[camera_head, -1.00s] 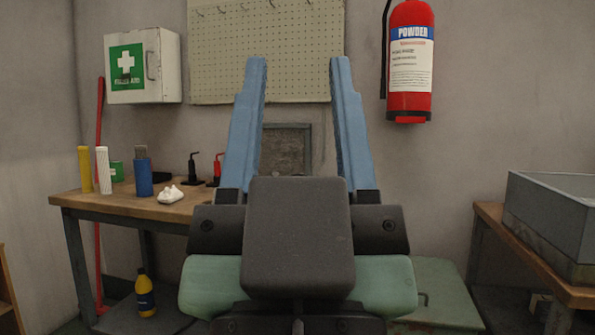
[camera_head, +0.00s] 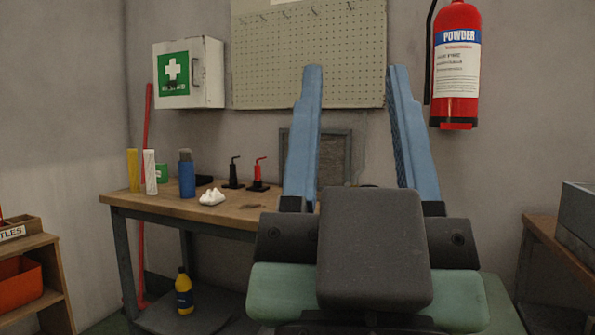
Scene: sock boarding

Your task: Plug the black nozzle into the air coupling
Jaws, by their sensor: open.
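A black nozzle (camera_head: 232,175) with a thin bent tip stands on the wooden workbench (camera_head: 168,202), left of my gripper. A similar red nozzle (camera_head: 258,175) on a dark base stands just right of it. My gripper (camera_head: 355,75) is open, with two long blue fingers pointing up in the picture, spread apart with nothing between them. It is to the right of both nozzles and touches neither. My gripper and wrist hide the right part of the bench. I cannot make out an air coupling.
The bench also bears a yellow cylinder (camera_head: 133,170), a white cylinder (camera_head: 149,172), a blue cylinder (camera_head: 186,175) and a white lumpy item (camera_head: 212,197). A yellow bottle (camera_head: 183,292) stands below. A shelf (camera_head: 40,270) with an orange bin is at left; a grey box (camera_head: 577,222) is at right.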

